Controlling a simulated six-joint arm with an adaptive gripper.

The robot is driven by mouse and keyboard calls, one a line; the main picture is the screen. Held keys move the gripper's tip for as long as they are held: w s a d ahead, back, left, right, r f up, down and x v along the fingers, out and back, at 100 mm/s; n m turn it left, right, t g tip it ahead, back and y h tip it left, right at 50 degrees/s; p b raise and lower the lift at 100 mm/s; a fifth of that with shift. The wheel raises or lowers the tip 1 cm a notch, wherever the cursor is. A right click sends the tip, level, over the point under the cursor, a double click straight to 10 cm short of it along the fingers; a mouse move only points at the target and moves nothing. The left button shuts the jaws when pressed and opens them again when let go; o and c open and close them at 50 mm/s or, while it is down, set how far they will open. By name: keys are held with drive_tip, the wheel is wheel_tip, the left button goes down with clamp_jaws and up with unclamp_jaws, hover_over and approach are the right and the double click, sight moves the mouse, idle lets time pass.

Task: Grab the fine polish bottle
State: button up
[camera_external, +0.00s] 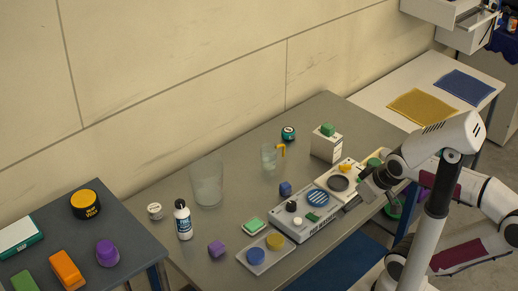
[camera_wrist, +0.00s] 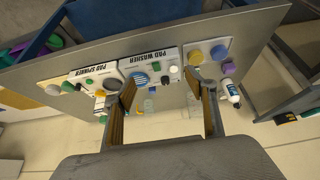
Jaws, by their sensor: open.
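One white bottle with a black cap and blue label (camera_external: 183,219) stands upright on the grey table, left of centre in the external view. Its print is too small to read surely, so I cannot confirm it is the fine polish. It also shows at the right in the wrist view (camera_wrist: 232,93), outside the right finger. My gripper (camera_external: 364,191) is open and empty over the right part of the table, well away from the bottle. In the wrist view its two fingers (camera_wrist: 168,92) stand wide apart, with the bench between them in the background.
The pad washer (camera_external: 318,209) and pad spinner lie near my gripper. A clear beaker (camera_external: 207,184) stands beside the bottle; a purple block (camera_external: 217,249) and a small round tin (camera_external: 154,211) are close by. A dark side cart (camera_external: 60,220) carries a purple item and several others.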

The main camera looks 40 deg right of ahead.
drive_tip(key=w+a+n+t+y, duration=0.1)
drive_tip(key=w+a+n+t, duration=0.1)
drive_tip(key=w, duration=1.1)
drive_tip(key=w+a+n+t, duration=0.1)
drive_tip(key=w+a+t, duration=0.15)
drive_tip(key=w, duration=1.15)
drive_tip(key=n+y, duration=0.6)
drive_tip(key=y, duration=0.3)
approach(182, 218)
drive_tip(key=shift+w+f, duration=0.3)
drive_tip(key=shift+w, duration=0.3)
drive_tip(key=shift+w+f, duration=0.35)
drive_tip(key=shift+w, duration=0.3)
drive_tip(key=shift+w+f, duration=0.3)
drive_tip(key=shift+w, duration=0.3)
drive_tip(key=shift+a, duration=0.1)
drive_tip(key=shift+x, duration=1.25)
